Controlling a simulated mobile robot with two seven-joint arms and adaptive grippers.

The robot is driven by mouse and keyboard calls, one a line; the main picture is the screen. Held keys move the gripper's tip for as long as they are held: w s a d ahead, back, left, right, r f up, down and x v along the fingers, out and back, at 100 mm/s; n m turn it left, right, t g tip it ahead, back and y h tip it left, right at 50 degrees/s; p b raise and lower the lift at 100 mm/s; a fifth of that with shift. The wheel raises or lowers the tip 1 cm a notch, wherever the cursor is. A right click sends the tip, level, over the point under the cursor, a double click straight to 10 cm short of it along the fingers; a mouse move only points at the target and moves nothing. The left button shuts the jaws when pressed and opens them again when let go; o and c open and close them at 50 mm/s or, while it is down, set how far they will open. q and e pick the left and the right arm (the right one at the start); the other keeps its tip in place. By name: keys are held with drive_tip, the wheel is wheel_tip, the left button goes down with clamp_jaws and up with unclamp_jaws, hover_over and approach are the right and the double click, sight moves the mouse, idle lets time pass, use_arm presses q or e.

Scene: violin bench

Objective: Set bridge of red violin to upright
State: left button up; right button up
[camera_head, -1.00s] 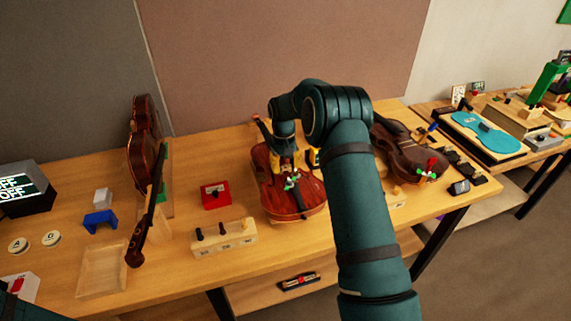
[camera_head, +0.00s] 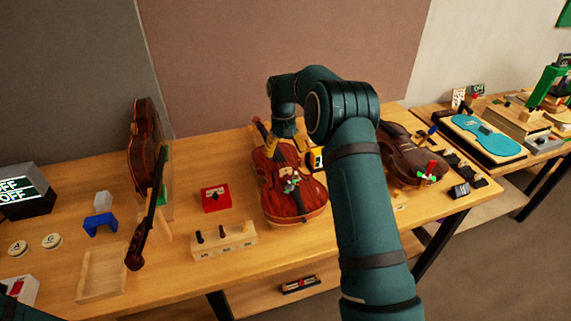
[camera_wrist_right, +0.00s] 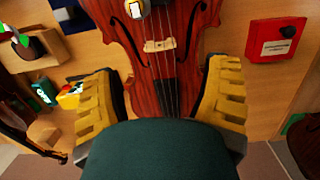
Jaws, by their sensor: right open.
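The red violin (camera_head: 302,203) lies on its back on the bench, with its neck toward the wall. Its pale bridge (camera_wrist_right: 160,45) crosses the strings between the f-holes in the right wrist view. Its broad face shows there, but I cannot tell its exact tilt. My right gripper (camera_head: 284,130) is above the violin's neck end, with its yellow fingers apart. My left gripper is out of view.
A red box (camera_head: 216,198) and a wooden peg block (camera_head: 223,240) stand left of the violin. A darker violin (camera_head: 408,158) lies to the right, and another violin (camera_head: 145,145) stands upright at left. An empty wooden tray (camera_head: 102,273) is at the front left.

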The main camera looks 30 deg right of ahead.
drive_tip(key=r, duration=0.5)
drive_tip(key=shift+w+d, duration=0.1)
drive_tip(key=shift+w, duration=0.2)
